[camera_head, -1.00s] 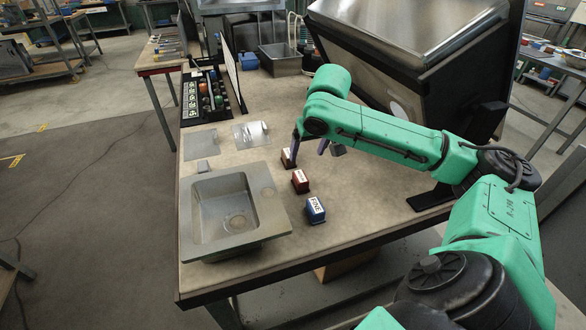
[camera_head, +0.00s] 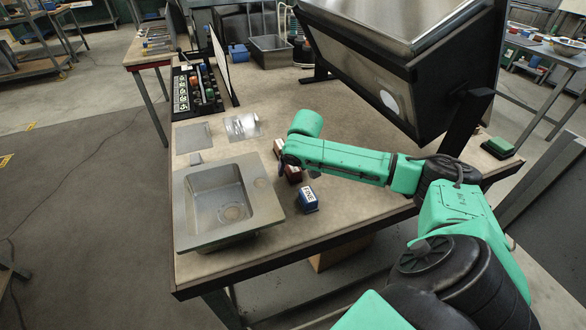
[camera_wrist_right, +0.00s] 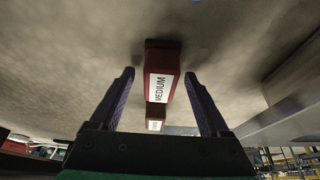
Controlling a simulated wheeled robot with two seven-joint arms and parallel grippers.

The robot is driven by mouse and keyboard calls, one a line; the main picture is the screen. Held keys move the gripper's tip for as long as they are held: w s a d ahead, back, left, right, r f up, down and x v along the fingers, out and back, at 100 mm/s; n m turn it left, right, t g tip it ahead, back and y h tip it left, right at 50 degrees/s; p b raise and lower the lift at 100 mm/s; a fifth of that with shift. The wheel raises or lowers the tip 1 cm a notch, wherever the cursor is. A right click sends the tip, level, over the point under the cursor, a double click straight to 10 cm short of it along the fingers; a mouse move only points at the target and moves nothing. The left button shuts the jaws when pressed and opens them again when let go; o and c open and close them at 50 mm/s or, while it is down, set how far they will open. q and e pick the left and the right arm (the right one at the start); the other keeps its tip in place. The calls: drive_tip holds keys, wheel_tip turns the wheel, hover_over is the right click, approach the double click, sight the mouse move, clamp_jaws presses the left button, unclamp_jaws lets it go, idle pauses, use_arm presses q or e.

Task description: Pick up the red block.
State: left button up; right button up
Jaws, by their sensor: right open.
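The red block (camera_wrist_right: 162,62) with a white "MEDIUM" label lies ahead and between the two purple fingers of my right gripper (camera_wrist_right: 159,75) in the right wrist view. The fingers are apart, with a gap on each side of the block. In the head view the red block (camera_head: 294,175) is mostly hidden under my right forearm, and the right gripper (camera_head: 285,163) is largely covered by its own wrist. A blue block (camera_head: 307,200) with a white label stands just in front. A brownish block (camera_head: 279,147) is partly seen behind. My left gripper is not in view.
A metal sink (camera_head: 182,220) fills the table's left front, close to the blocks. Flat metal plates (camera_head: 193,138) lie behind it. A black rack of coloured items (camera_head: 187,95) stands at back left. A large dark-framed metal box (camera_head: 400,60) rises at back right.

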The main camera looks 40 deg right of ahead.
sight(293, 166)
clamp_jaws()
drive_tip(key=shift+r, duration=0.15)
wheel_tip(293, 166, up, 20)
drive_tip(key=p, duration=0.1)
drive_tip(key=shift+p, duration=0.35)
